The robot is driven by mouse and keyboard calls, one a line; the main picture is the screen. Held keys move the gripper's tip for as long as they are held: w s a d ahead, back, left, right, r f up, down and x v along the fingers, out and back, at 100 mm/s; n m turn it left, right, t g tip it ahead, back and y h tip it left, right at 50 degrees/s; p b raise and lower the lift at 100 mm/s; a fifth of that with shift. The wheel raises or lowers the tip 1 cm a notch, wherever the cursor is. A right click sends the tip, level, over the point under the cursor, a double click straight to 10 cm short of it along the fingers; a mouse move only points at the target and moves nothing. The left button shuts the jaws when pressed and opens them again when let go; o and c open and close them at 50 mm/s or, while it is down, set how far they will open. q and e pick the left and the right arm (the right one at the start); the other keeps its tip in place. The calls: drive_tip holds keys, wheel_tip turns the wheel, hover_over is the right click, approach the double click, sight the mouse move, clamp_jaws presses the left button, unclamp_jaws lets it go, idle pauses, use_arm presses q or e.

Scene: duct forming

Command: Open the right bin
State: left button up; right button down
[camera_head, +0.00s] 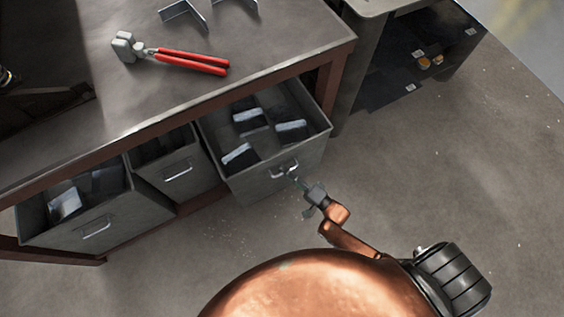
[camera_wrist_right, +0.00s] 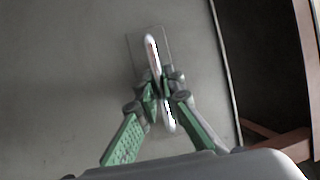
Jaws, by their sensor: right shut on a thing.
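The right bin (camera_head: 274,171) is a grey metal drawer-like bin under the workbench. It stands out past the bench edge, with its top open and several dark, pale-edged pieces inside. Its handle (camera_head: 284,168) is a light metal bar on the front face; it also shows in the right wrist view (camera_wrist_right: 152,58). My right gripper (camera_head: 299,183) is at that handle. In the right wrist view its green-padded fingers (camera_wrist_right: 161,100) are closed around the bar from both sides. My left gripper is not in view.
A middle bin (camera_head: 184,176) and a left bin (camera_head: 100,228) stand under the same bench (camera_head: 262,57). Red-handled pliers (camera_head: 190,60) and bent metal pieces (camera_head: 184,12) lie on top. A dark cabinet (camera_head: 385,75) stands at right. Floor (camera_head: 440,170) before the right bin is clear.

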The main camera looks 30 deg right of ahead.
use_arm(q)
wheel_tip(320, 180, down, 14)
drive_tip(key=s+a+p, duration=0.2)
drive_tip(key=p, duration=0.2)
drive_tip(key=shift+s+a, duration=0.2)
use_arm(e)
drive_tip(key=s, duration=2.2)
drive_tip(key=shift+d, duration=0.4)
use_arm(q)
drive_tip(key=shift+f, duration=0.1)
use_arm(e)
drive_tip(key=shift+s+f, duration=0.1)
drive_tip(key=c, duration=2.3)
unclamp_jaws()
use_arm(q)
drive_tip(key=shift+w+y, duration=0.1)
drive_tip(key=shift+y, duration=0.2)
use_arm(e)
drive_tip(key=v, duration=1.2)
